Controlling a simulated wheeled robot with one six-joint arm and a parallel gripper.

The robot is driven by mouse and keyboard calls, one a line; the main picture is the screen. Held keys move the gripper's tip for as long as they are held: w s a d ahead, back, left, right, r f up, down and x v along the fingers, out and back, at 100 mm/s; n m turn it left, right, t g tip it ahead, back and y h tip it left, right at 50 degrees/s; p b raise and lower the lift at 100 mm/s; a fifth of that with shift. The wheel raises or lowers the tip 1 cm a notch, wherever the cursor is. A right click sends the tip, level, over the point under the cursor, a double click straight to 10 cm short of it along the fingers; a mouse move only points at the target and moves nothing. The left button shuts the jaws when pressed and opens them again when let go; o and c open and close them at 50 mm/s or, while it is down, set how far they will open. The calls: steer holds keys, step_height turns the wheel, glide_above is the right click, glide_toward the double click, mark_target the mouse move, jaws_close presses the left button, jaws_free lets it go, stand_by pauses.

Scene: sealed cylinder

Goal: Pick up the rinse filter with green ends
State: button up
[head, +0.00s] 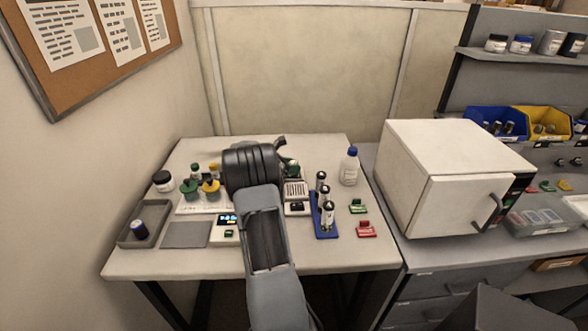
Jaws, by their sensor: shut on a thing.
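My gripper (282,147) is at the far end of my arm, above the back middle of the light table, and mostly hidden behind my dark wrist. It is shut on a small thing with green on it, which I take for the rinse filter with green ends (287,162). Only a little of the filter shows beside the wrist. I cannot tell how it is tilted or how far it is from the tabletop.
Green and yellow pieces (210,187) stand left of my arm, near a grey tray (139,228) holding a dark cylinder. A blue rack (326,228) with several vials, a white bottle (349,167) and green and red clips stand right. A white oven (455,180) is farther right.

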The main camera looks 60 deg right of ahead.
steer(key=shift+c, duration=1.1)
